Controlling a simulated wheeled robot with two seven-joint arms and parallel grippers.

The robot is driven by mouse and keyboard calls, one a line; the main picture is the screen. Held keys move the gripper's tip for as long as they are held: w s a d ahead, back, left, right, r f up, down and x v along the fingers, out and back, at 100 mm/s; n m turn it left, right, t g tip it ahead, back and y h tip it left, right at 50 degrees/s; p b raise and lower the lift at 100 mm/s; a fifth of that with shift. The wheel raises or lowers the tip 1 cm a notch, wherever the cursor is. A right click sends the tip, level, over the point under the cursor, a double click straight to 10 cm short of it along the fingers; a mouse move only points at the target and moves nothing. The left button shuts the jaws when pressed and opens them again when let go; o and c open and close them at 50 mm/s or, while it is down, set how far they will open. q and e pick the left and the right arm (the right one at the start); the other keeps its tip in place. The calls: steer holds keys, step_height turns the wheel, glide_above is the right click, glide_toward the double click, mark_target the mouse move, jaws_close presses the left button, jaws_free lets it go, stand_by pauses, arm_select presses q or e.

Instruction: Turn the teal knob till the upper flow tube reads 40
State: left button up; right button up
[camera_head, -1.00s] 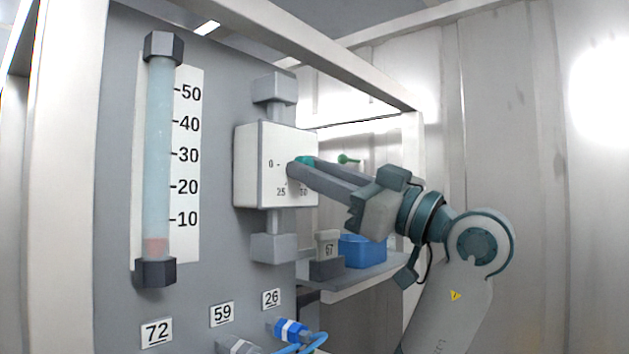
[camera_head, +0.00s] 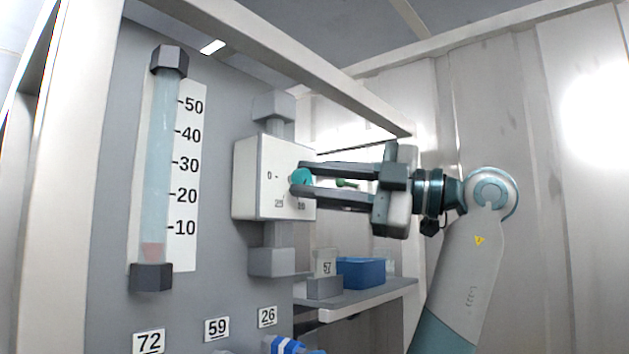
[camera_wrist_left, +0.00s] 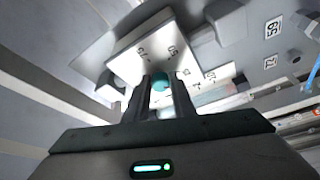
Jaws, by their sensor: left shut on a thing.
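The teal knob (camera_head: 300,178) sits on the front of a white valve box (camera_head: 262,180); it also shows in the left wrist view (camera_wrist_left: 160,82). My left gripper (camera_head: 300,180) is shut on the knob, one finger above it and one below in the head view. The fingers hide parts of the knob and its dial marks. The flow tube (camera_head: 158,165) stands upright at the left beside a scale (camera_head: 188,150) marked 10 to 50. Its reddish float (camera_head: 151,250) is near the bottom, below the 10 mark. My right gripper is not in view.
A shelf (camera_head: 365,295) below the valve box holds a blue bin (camera_head: 361,272) and a grey block labelled 57 (camera_head: 325,285). A white frame beam (camera_head: 300,75) crosses above. Labels 72, 59 and 26 are below.

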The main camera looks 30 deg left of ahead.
arm_select(q)
steer(key=shift+r+n+h+p, duration=0.2)
steer(key=shift+n+h+p, duration=0.5)
steer(key=shift+n, duration=1)
steer(key=o, duration=1.1)
steer(key=shift+c, duration=0.2)
steer(key=shift+f, duration=0.1)
